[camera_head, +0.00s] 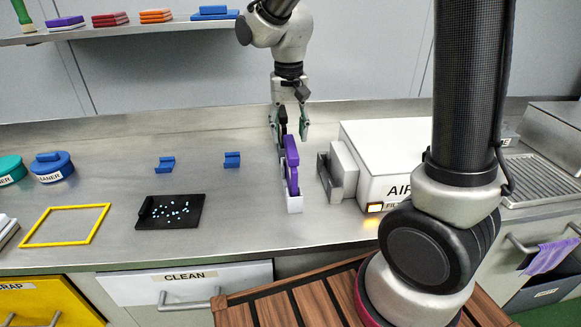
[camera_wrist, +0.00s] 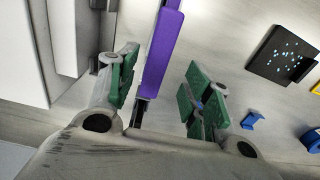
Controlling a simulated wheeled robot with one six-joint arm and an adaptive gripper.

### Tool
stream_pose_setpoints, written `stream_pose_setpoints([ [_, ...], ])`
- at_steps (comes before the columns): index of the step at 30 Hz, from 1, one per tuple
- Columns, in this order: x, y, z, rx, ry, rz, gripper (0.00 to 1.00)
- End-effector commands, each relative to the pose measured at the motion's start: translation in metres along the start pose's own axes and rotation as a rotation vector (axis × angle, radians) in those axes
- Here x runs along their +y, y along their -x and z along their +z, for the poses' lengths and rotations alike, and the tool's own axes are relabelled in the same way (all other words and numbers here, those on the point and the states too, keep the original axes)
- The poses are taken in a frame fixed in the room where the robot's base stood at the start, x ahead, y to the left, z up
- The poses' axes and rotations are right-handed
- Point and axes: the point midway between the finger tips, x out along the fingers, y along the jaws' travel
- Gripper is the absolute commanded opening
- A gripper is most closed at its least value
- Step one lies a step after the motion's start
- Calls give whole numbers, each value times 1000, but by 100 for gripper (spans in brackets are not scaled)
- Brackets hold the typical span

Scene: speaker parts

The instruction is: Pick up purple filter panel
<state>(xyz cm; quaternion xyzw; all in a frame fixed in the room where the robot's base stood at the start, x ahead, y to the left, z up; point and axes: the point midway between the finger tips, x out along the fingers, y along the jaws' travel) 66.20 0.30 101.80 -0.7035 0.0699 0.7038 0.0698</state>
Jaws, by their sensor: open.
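The purple filter panel (camera_head: 292,165) stands upright on its edge in a white holder (camera_head: 294,203) on the steel counter. A dark piece shows just behind the panel. My gripper (camera_head: 291,130) is open, pointing down just at the panel's far end. In the wrist view the purple panel (camera_wrist: 161,52) runs up from between the green fingertips of my gripper (camera_wrist: 160,92), nearer the left fingertip. A gap shows on both sides, and I see no contact. The panel's lower part is hidden by the holder.
A white box labelled AIR (camera_head: 390,150) with a grey bracket (camera_head: 338,172) stands close right of the panel. A black tray (camera_head: 170,212) with pale dots, two blue clips (camera_head: 232,160) and a yellow frame (camera_head: 66,225) lie left.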

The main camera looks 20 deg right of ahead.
Motion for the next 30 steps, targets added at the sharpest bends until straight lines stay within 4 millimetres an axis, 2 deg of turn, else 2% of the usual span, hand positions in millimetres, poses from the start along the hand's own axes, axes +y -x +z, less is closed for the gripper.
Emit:
stream_pose_setpoints([
  [9, 4, -47, 4, -2, 1, 2, 50],
  [12, 4, -53, 3, -1, 1, 1, 50],
  [18, 4, -54, 3, 1, 1, 0, 50],
  [20, 4, -54, 3, 1, 1, 0, 43],
  [27, 4, -54, 3, 0, 1, 0, 0],
  [30, 4, -54, 3, 0, 1, 0, 0],
])
